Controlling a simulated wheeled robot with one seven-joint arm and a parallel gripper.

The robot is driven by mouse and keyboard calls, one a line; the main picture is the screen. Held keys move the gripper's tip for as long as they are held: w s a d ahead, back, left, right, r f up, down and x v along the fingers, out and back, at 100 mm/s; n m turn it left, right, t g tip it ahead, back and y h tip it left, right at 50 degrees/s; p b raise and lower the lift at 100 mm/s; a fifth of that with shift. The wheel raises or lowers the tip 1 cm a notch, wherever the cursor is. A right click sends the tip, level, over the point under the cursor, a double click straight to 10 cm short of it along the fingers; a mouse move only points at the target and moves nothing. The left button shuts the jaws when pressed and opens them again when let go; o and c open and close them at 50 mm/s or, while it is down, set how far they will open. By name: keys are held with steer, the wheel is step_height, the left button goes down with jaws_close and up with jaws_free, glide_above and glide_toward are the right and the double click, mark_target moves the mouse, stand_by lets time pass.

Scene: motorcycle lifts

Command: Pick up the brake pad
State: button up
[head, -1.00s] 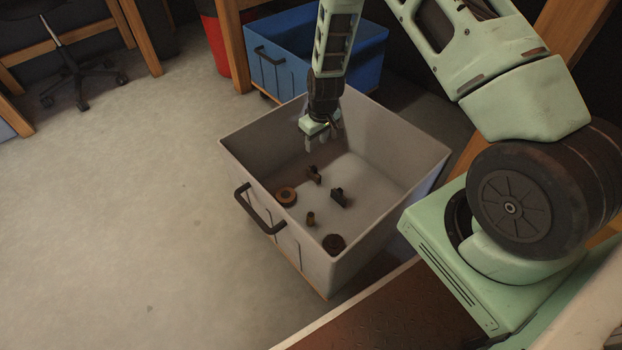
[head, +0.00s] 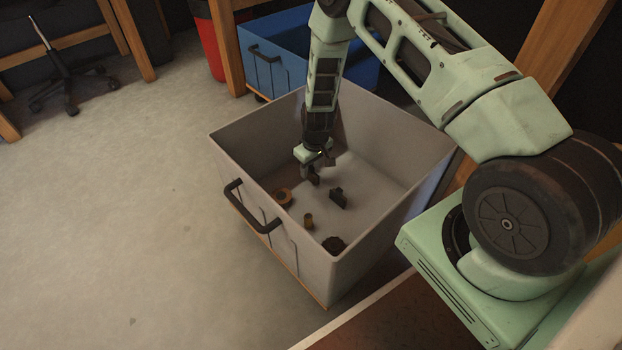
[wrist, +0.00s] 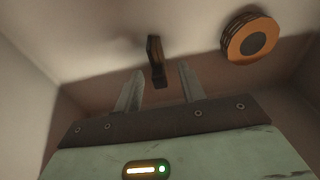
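My gripper (head: 316,171) reaches down into the grey bin, fingers apart. A small dark piece with a brownish face, seemingly the brake pad (head: 313,179), is right at the fingertips in the head view and partly hidden by them. In the wrist view this pad (wrist: 156,62) stands narrow and upright in the picture, in line with the gap between the two open fingers (wrist: 160,80). No finger visibly touches it. A second dark block-like part (head: 338,198) lies to its right in the head view; I cannot tell exactly what it is.
The grey bin (head: 228,155) has high walls around the gripper. On its floor lie an orange-brown ring (head: 283,197), also in the wrist view (wrist: 250,38), a small brass cylinder (head: 308,221) and a dark round part (head: 333,244). A blue bin (head: 283,70) stands behind.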

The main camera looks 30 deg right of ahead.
step_height(320, 180, down, 3)
steer(key=shift+w+r+b, duration=0.1)
steer(key=shift+w+b, duration=0.05)
steer(key=shift+b, duration=0.4)
jaws_close()
steer(key=shift+r, duration=0.1)
